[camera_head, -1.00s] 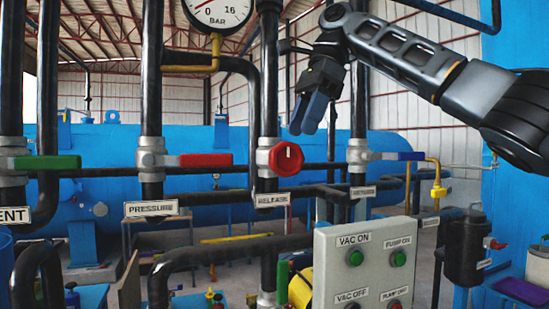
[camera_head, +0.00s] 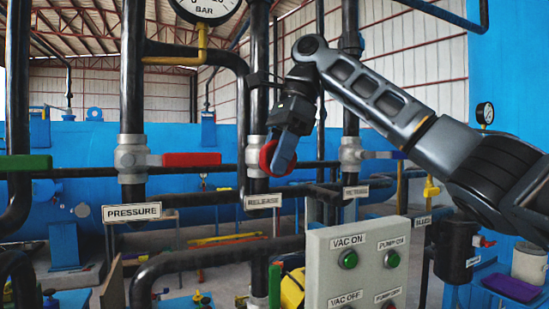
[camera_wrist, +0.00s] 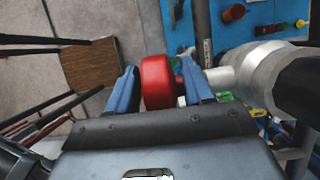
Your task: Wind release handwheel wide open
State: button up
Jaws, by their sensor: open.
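The release handwheel (camera_head: 266,158) is a round red wheel on a valve of a black vertical pipe, above the RELEASE label (camera_head: 263,201). In the head view my gripper (camera_head: 281,154) covers much of the wheel. In the wrist view the red handwheel (camera_wrist: 158,82) sits between the two blue fingers of my gripper (camera_wrist: 161,88). The fingers are open, one on each side of the wheel. The left finger stands apart from it by a small gap; I cannot tell whether the right finger touches. The white valve stem and body (camera_wrist: 255,72) extend to the right.
A red lever (camera_head: 192,159) is on the PRESSURE pipe at the left, and a green lever (camera_head: 25,162) beyond it. A blue lever (camera_head: 383,155) lies behind my arm. The grey control box (camera_head: 357,262) with green buttons stands below right.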

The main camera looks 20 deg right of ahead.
jog(key=shift+f, duration=0.1)
jog(key=shift+c, duration=0.4)
grip_shut()
jog(key=shift+h, duration=0.3)
jog(key=h, duration=0.5)
jog(key=shift+f+h, duration=0.2)
jog(key=shift+h, duration=2.3)
